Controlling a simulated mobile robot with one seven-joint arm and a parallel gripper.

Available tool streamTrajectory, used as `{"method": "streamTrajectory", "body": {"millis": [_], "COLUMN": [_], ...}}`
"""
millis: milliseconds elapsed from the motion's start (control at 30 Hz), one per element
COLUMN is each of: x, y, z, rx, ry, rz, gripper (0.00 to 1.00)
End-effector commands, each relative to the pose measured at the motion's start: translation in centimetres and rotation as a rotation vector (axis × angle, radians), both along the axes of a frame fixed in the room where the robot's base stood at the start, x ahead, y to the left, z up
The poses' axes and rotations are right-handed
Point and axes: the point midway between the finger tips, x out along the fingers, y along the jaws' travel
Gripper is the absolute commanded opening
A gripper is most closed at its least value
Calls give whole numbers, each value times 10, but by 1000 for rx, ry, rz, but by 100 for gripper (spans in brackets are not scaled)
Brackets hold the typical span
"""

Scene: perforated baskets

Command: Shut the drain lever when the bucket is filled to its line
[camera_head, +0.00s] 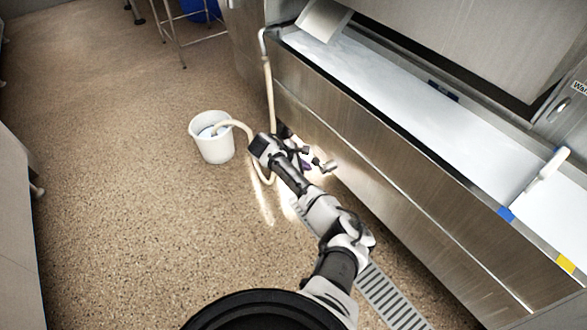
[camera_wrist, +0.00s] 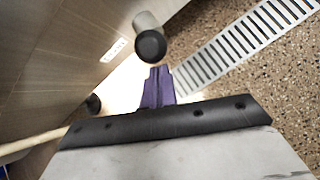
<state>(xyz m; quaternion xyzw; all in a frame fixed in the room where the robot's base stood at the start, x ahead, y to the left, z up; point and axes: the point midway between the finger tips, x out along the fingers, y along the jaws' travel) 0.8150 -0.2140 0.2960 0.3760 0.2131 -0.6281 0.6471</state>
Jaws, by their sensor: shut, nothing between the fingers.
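A white bucket (camera_head: 213,150) stands upright on the floor, left of my arm. A pale hose (camera_head: 268,90) runs down the metal tank's front, and its end reaches into the bucket. Some pale liquid seems to show inside, but I cannot make out a fill line. My gripper (camera_head: 306,164) is low beside the tank front, its purple fingers (camera_wrist: 157,87) shut and empty. A short metal cylinder with a dark round end (camera_wrist: 150,46) is just beyond the fingertips, apparently apart from them. It also seems to show in the head view (camera_head: 328,166). I cannot tell whether this is the drain lever.
The long steel tank (camera_head: 400,180) borders the right side. A slotted floor drain (camera_wrist: 240,45) runs along its foot. A white-handled tool (camera_head: 548,165) lies across the tank's rim. A metal-legged stand (camera_head: 180,45) is at the back. Open floor lies left of the bucket.

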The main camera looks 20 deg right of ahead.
Motion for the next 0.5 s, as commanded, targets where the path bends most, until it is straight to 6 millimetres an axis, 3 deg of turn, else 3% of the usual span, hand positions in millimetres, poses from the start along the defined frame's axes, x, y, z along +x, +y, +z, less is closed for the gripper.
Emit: {"method": "streamTrajectory", "body": {"millis": [167,500], "x": [-3,-3], "y": [-11,-12], "z": [5,6], "rx": [1,1], "ry": [1,1], "rz": [1,2], "gripper": [0,0]}}
